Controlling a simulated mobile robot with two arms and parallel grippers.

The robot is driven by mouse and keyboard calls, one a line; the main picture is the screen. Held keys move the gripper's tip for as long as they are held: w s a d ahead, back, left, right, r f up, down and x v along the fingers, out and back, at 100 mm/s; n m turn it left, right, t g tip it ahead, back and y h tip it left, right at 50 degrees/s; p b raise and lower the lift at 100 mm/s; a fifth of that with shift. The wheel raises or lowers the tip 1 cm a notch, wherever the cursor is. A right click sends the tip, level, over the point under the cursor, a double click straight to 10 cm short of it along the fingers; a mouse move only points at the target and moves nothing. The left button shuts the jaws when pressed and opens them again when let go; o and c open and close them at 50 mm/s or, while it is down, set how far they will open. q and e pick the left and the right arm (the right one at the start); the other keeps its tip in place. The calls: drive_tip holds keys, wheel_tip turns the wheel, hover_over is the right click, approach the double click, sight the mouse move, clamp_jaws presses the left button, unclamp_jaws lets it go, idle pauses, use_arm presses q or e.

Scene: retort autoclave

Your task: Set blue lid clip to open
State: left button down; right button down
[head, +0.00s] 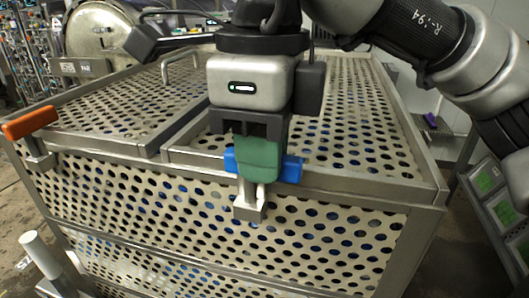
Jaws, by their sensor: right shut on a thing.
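The blue lid clip (292,169) sits at the front rim of the perforated metal crate. Its blue bar lies crosswise at the rim, and its metal bracket (249,205) shows below on the front wall. My right gripper (258,160) comes down from above and is shut on the blue lid clip, with its green fingers covering the middle of the bar. Both blue ends stick out beside the fingers. The fingers hide the clip's centre, so its exact angle is hard to tell. My left gripper is not in view.
The crate's perforated lid (345,110) has a raised metal handle (180,62). An orange clip (30,122) is at the crate's left front corner. A round vessel door (100,32) stands behind left. A panel with green screens (490,182) is at right.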

drive_tip(key=shift+r, duration=0.1)
idle(0.3)
drive_tip(key=c, duration=1.1)
unclamp_jaws()
drive_tip(key=shift+a, duration=0.1)
wheel_tip(320, 180, up, 11)
drive_tip(key=shift+f+p, duration=0.15)
drive_tip(key=shift+p, duration=0.7)
